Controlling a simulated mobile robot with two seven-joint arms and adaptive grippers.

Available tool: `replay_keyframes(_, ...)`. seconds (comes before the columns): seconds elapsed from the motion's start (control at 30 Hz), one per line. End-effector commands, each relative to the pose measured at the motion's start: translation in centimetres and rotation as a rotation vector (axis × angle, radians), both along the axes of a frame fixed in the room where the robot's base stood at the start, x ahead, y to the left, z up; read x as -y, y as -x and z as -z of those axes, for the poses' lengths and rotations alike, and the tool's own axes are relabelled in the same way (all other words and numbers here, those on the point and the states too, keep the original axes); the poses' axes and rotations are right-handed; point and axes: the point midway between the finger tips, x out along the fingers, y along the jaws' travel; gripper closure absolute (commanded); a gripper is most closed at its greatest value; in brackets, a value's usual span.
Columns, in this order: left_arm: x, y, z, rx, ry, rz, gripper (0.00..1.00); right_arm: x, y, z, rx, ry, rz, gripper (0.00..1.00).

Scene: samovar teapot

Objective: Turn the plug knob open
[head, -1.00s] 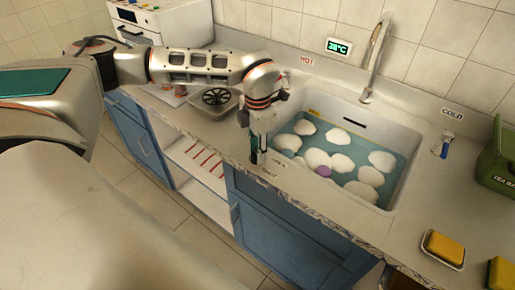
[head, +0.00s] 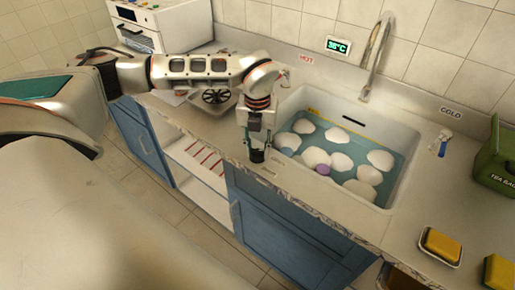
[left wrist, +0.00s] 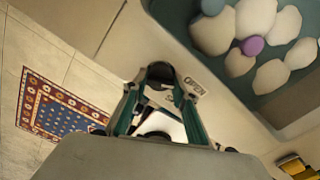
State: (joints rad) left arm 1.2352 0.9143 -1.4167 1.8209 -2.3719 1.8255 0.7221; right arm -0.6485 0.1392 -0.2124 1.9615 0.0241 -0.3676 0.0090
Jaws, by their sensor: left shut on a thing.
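My left gripper (head: 257,155) points down at the front strip of the counter, just left of the sink's front corner. In the left wrist view, its two teal-lined fingers (left wrist: 160,92) are closed in around the plug knob. The fingers hide most of the knob, so I cannot tell its exact angle. A printed OPEN label (left wrist: 195,86) lies on the counter just right of the fingertips. The sink (head: 408,160) holds bluish water, several white rounded pieces and a purple one (head: 322,169). My right gripper is not in view.
A chrome faucet (head: 377,55) stands behind the sink, near a 38°C display (head: 338,46). A green box (head: 495,160), a blue-and-white brush-like item (head: 441,143) and yellow sponges (head: 441,245) are on the right. A drain-like tray (head: 215,97) lies left of the sink.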

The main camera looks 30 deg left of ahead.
Motion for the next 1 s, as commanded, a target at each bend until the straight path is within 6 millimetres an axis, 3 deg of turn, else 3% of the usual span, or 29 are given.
replay_keyframes(0.4, 0.02, 0.02, 0.03, -0.001, 0.000, -0.257, 0.94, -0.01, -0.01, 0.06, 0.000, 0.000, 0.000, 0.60)
replay_keyframes(1.0, 0.00, 0.02, 0.01, 0.000, -0.001, -0.326, 0.94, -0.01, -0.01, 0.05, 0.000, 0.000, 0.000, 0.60)
